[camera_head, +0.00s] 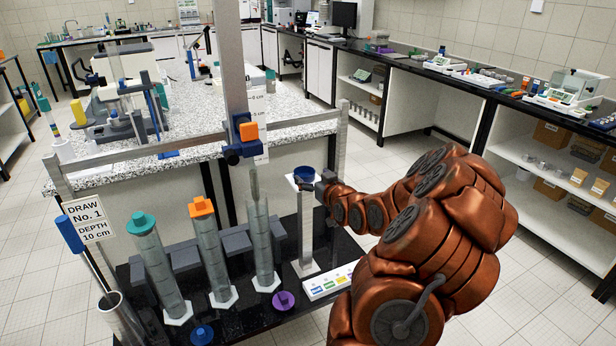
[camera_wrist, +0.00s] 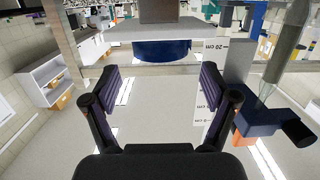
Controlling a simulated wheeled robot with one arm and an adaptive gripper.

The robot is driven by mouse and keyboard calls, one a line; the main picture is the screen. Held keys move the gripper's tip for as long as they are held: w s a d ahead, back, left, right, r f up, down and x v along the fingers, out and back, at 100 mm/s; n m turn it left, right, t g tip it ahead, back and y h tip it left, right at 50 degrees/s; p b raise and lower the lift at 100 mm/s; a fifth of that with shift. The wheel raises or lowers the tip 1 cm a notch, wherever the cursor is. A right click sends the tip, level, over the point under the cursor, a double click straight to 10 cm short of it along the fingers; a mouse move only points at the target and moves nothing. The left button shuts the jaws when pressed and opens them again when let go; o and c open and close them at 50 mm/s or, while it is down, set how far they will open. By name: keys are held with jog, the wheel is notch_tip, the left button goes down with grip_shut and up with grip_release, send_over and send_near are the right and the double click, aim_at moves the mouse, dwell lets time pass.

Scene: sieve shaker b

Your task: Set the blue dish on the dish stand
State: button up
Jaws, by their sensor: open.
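The blue dish (camera_head: 304,173) rests on the pale top plate of the dish stand (camera_head: 307,230), a grey post rising from the black bench. My gripper (camera_head: 325,186) is beside the stand top, on its right in the head view. The wrist view appears upside down; there the blue dish (camera_wrist: 160,50) sits against the stand's plate (camera_wrist: 160,30). My gripper's two fingers (camera_wrist: 158,82) are spread open with nothing between them. The dish lies beyond the fingertips, apart from them.
Tubes with a teal cap (camera_head: 142,223) and an orange cap (camera_head: 202,206), plus a clear tube (camera_head: 261,240), stand left of the dish stand. A purple cap (camera_head: 284,301) and a labelled white strip (camera_head: 328,283) lie near its foot. A metal frame (camera_head: 230,80) rises behind.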

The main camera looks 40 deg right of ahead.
jog(key=b+v, duration=0.1)
jog(key=v, duration=0.5)
jog(key=shift+s, duration=0.2)
jog(key=shift+a, duration=0.1)
jog(key=s+a+f+n+g+y, duration=0.1)
jog(key=a+f+g+y, duration=0.2)
jog(key=a, duration=0.6)
jog(key=a+f+n+g, duration=0.25)
jog(key=a+g, duration=0.25)
jog(key=a, duration=0.5)
jog(key=s+a+r+g+y, duration=0.1)
jog(key=s+a+g, duration=0.3)
jog(key=s+a, duration=0.6)
jog(key=s+a+r+g+y, duration=0.1)
jog(key=s+a+g, duration=0.4)
jog(key=s+a, duration=0.6)
jog(key=s+r, duration=0.1)
jog(key=s, duration=0.4)
jog(key=shift+s+r, duration=0.2)
jog(key=shift+s, duration=0.1)
jog(key=shift+r, duration=0.1)
